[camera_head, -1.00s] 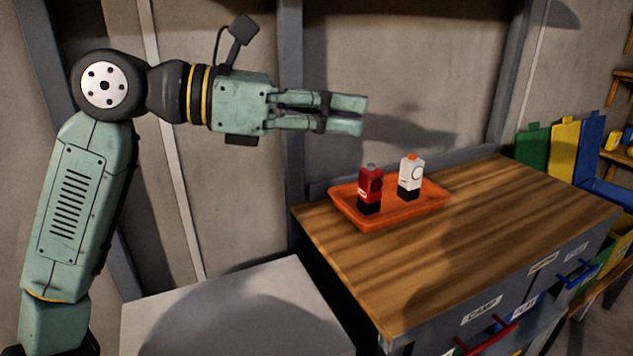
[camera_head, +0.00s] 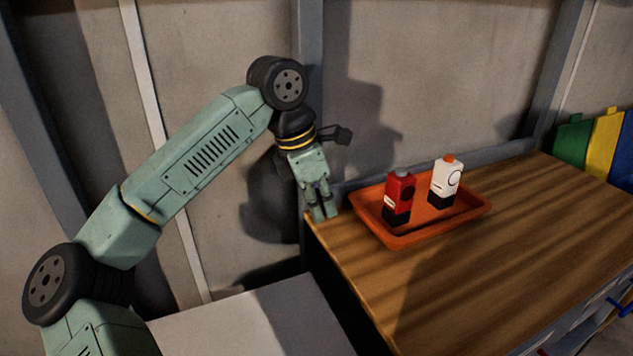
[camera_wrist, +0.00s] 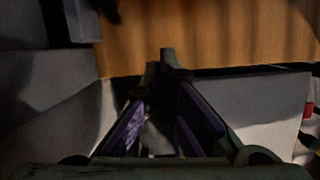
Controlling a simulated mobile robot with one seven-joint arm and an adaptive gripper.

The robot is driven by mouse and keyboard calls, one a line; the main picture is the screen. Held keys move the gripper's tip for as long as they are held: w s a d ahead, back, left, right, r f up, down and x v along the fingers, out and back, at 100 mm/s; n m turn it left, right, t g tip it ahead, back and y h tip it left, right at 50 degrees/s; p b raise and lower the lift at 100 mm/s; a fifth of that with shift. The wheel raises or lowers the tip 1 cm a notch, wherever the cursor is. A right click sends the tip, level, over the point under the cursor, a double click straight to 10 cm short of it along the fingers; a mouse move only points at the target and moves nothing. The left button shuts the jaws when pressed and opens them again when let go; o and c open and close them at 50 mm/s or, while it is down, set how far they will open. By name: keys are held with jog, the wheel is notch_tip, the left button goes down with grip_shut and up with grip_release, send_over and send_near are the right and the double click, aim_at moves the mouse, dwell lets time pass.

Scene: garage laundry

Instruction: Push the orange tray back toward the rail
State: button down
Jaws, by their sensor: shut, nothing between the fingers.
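The orange tray (camera_head: 402,241) lies flat on the wooden worktop, near its back left corner. A red bottle (camera_head: 399,195) with a black base and a white bottle (camera_head: 444,182) with an orange cap stand upright in it. The grey rail (camera_head: 507,151) runs along the worktop's back edge, behind the tray. My gripper (camera_head: 324,216) points down, shut and empty, at the worktop's left end. It is left of the tray and apart from it. In the wrist view my gripper (camera_wrist: 161,62) shows by the worktop's edge; the tray is not visible there.
The wooden worktop (camera_head: 470,275) is clear in front and to the right of the tray. A lower pale surface (camera_head: 255,325) stands to the left, past a dark gap. A wall with grey posts (camera_head: 310,60) rises behind. Green and yellow panels (camera_head: 573,136) stand at right.

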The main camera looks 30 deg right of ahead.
jog(key=shift+x, duration=1)
jog(key=d, duration=0.1)
jog(key=d+p, duration=0.1)
jog(key=d, duration=0.1)
jog(key=shift+s+d+f+p, duration=0.2)
jog(key=shift+s+p, duration=0.1)
jog(key=shift+p, duration=0.1)
jog(key=shift+d+f, duration=0.15)
jog(key=shift+d, duration=0.25)
jog(key=shift+d, duration=0.25)
jog(key=shift+s+d, duration=0.2)
jog(key=shift+d, duration=0.6)
jog(key=shift+b, duration=0.3)
